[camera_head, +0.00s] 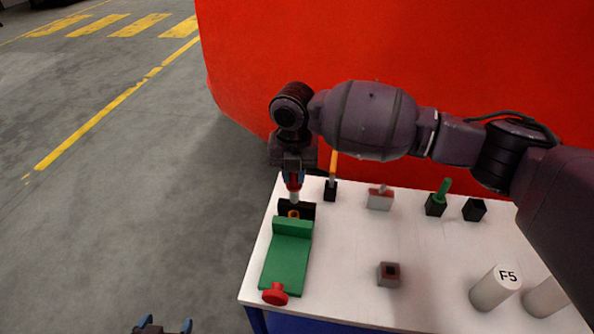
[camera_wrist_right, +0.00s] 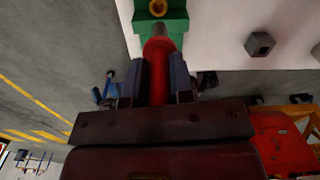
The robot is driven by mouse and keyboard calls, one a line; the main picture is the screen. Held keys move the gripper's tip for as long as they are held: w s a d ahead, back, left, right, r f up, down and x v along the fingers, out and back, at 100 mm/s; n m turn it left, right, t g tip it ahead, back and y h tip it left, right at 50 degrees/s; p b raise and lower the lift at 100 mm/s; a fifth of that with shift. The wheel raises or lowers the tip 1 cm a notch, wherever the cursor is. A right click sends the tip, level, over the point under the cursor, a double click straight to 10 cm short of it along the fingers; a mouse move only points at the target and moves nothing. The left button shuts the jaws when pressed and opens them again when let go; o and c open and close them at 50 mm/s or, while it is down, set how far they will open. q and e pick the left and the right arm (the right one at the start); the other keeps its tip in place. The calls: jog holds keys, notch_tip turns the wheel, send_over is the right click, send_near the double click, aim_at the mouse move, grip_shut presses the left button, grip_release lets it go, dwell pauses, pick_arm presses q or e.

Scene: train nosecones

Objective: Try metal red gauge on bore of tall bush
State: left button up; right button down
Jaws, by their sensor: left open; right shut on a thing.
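My right gripper (camera_head: 293,178) is shut on the red gauge (camera_head: 294,187), which has a grey metal tip pointing down. In the right wrist view the red gauge (camera_wrist_right: 158,68) sits between the two fingers (camera_wrist_right: 157,85), its tip toward a bronze ring (camera_wrist_right: 158,8). That ring, which looks like the bush (camera_head: 293,214), stands in the green vise (camera_head: 288,262) at the table's left end. The tip is just above and behind the bush in the head view; whether it is in line with the bore I cannot tell. My left gripper (camera_head: 162,328) is open and empty at the bottom edge.
A red knob (camera_head: 275,294) fronts the vise.

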aim_at(293, 189)
jog(key=shift+w+a+n, duration=0.25)
jog(key=shift+w+n, duration=0.1)
jog(key=shift+n, duration=0.15)
jog(key=shift+s+d, duration=0.1)
jog(key=shift+d, duration=0.1)
pick_arm(q)
jog(key=shift+s+a, duration=0.1)
jog(key=shift+a, duration=0.05)
jog(key=shift+r, duration=0.2)
pick_arm(e)
jog(key=shift+r, duration=0.1)
jog(key=shift+f, duration=1.35)
jog(key=shift+f+b, duration=0.7)
jog(key=shift+f, duration=0.6)
pick_arm(q)
notch_tip(293, 189, down, 2)
jog(key=shift+s+f, duration=0.15)
jog(key=shift+f, duration=0.05)
pick_arm(e)
jog(key=shift+f, duration=0.25)
pick_arm(q)
jog(key=shift+s, duration=0.1)
